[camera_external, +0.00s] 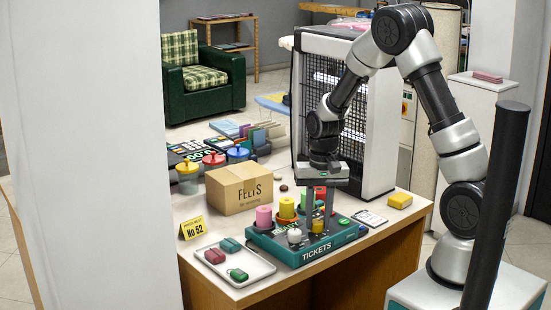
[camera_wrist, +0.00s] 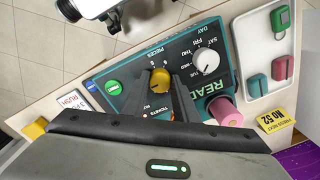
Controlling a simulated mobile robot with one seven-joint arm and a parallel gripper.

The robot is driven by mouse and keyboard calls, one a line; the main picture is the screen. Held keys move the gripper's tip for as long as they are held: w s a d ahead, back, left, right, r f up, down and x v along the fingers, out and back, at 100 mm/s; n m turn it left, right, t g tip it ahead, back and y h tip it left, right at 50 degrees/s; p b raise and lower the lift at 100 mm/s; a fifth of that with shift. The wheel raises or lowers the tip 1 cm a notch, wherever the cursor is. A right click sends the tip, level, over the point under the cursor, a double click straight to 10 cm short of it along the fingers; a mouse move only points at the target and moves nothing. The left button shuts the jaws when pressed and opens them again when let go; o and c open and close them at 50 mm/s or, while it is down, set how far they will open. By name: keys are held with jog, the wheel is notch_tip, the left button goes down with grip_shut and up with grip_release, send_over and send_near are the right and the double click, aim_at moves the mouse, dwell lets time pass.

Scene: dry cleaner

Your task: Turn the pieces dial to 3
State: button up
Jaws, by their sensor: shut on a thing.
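The teal ticket box (camera_external: 300,254), lettered TICKETS, stands at the counter's front edge. In the wrist view its panel (camera_wrist: 133,68) is upside down. The pieces dial (camera_wrist: 159,79) is a yellow knob under the word PIECES; digits that look like 5 and 6 show near its rim. My gripper (camera_external: 318,229) points straight down over the box, with its fingers on either side of this knob, shut on it. The fingers hide part of the knob and its scale, so I cannot tell its setting. A white day dial (camera_wrist: 206,62) sits beside it, apart from the fingers.
A white tray (camera_external: 237,275) with several tags lies left. A green button (camera_wrist: 113,87) is near the dial.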

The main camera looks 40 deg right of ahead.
aim_at(320, 222)
dwell(0.3)
jog(key=o, duration=1.1)
jog(key=shift+c, duration=0.2)
notch_tip(320, 222, up, 17)
jog(key=p, duration=0.2)
jog(key=shift+s+d+r+p, duration=0.2)
jog(key=shift+p, duration=0.2)
